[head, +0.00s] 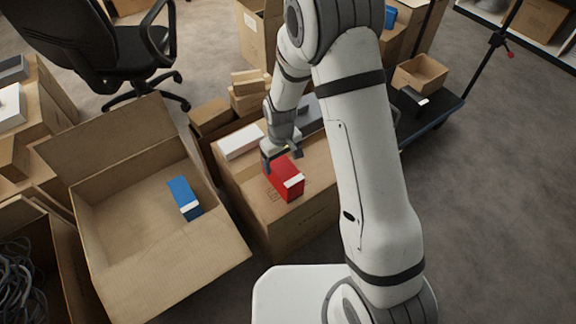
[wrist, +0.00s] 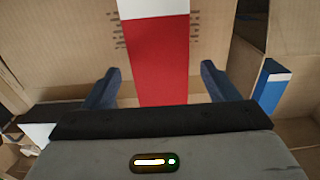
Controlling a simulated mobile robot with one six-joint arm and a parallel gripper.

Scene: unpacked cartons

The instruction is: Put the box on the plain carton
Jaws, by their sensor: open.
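A red box (head: 285,181) with a white end band rests on top of a closed carton (head: 302,228) with small printed marks on it. My gripper (head: 283,157) is over the far end of the red box, jaws open. In the wrist view the red box (wrist: 160,62) lies between the two dark fingers (wrist: 158,82), with a gap on each side; I cannot tell how far below the tips it is. A blue box (head: 184,197) with a white end lies inside the open carton (head: 122,218) at left. Which carton is meant by plain is not clear.
A white box (head: 240,141) and a dark grey item (head: 308,113) lie on the same carton behind the red box. Smaller cartons (head: 248,90) are stacked behind. A dark trolley (head: 432,112) with an open box stands right. The floor at right is clear.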

